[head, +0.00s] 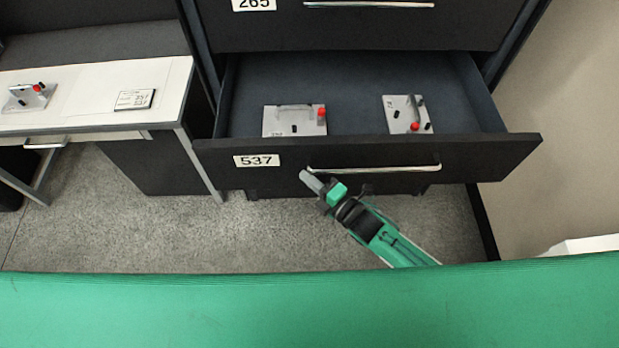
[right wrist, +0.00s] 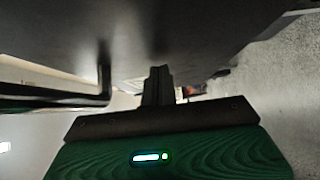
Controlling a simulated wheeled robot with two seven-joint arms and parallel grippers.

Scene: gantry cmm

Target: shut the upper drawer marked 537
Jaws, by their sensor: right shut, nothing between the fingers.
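The drawer marked 537 (head: 215,157) is pulled well out of the dark cabinet in the head view, and its inside shows. A long metal handle (head: 375,168) runs along its front. Two grey metal fixtures with red knobs lie inside it, one on the left (head: 283,127) and one on the right (head: 397,102). My right gripper (head: 308,180) is shut and empty, its tips at the drawer front near the handle's left end. In the right wrist view the shut fingers (right wrist: 158,82) point at the dark front; I cannot tell whether they touch it. My left gripper is out of view.
A drawer marked 265 (head: 410,30) sits above and looks shut. A white-topped bench (head: 90,105) with a fixture (head: 30,95) and a small plate (head: 134,99) stands at left. A beige wall (head: 570,120) is at right. Grey floor (head: 130,230) lies open in front.

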